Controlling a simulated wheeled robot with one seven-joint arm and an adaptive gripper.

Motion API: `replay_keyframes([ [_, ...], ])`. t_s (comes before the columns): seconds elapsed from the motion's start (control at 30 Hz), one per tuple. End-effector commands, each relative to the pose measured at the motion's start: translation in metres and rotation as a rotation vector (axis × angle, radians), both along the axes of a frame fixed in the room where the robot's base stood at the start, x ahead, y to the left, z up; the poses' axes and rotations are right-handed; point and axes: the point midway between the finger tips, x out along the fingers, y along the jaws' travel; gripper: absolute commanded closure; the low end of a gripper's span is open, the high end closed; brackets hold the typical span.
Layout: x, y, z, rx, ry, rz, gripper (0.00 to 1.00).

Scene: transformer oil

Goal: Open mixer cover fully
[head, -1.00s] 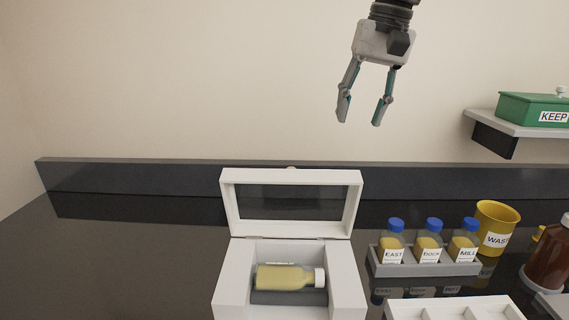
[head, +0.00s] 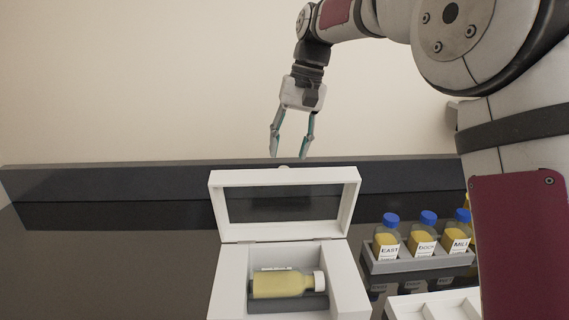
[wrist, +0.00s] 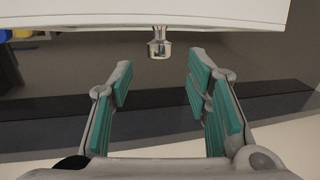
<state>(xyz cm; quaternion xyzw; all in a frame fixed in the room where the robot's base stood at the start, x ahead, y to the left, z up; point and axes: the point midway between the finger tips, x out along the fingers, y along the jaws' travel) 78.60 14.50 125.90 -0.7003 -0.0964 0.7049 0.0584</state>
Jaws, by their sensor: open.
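The mixer cover (head: 284,176) is a white frame with a dark window, standing raised at the back of the white mixer box (head: 231,284). Inside the box lies a bottle of yellow liquid with a white cap (head: 283,284). A small knob shows at the cover's top edge; in the wrist view the metal knob (wrist: 159,46) sticks out from the white cover edge (wrist: 150,12). My gripper (head: 291,156) is open and empty, pointing down just above and behind the cover's top edge. In the wrist view the knob is ahead of the gap between the teal-padded fingers (wrist: 161,82), apart from them.
A grey rack (head: 420,259) with several blue-capped bottles stands right of the box. A white tray (head: 437,304) is at the front right. My arm covers the right side. The dark counter (head: 110,265) left of the box is clear; a raised ledge (head: 90,187) runs along the wall.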

Motion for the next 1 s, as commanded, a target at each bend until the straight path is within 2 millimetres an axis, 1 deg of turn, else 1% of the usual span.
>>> replay_keyframes([
  [0.03,-0.001,0.002,-0.009,0.000,0.004,0.001,0.56],
  [0.1,-0.002,0.005,-0.021,0.000,0.004,0.001,0.56],
  [0.2,-0.001,0.007,-0.033,0.000,0.003,0.001,0.56],
  [0.3,-0.001,0.009,-0.042,0.000,0.001,0.000,0.56],
  [0.43,-0.001,0.011,-0.048,0.000,-0.001,0.000,0.56],
  [0.7,0.000,0.011,-0.049,0.000,-0.001,0.000,0.56],
  [0.77,0.000,0.011,-0.049,0.000,-0.001,0.000,0.69],
  [0.8,0.000,0.011,-0.049,0.000,-0.001,0.000,0.78],
  [0.9,0.000,0.011,-0.049,0.000,-0.001,0.000,1.00],
  [1.0,0.000,0.011,-0.049,0.000,-0.001,0.000,1.00],
])
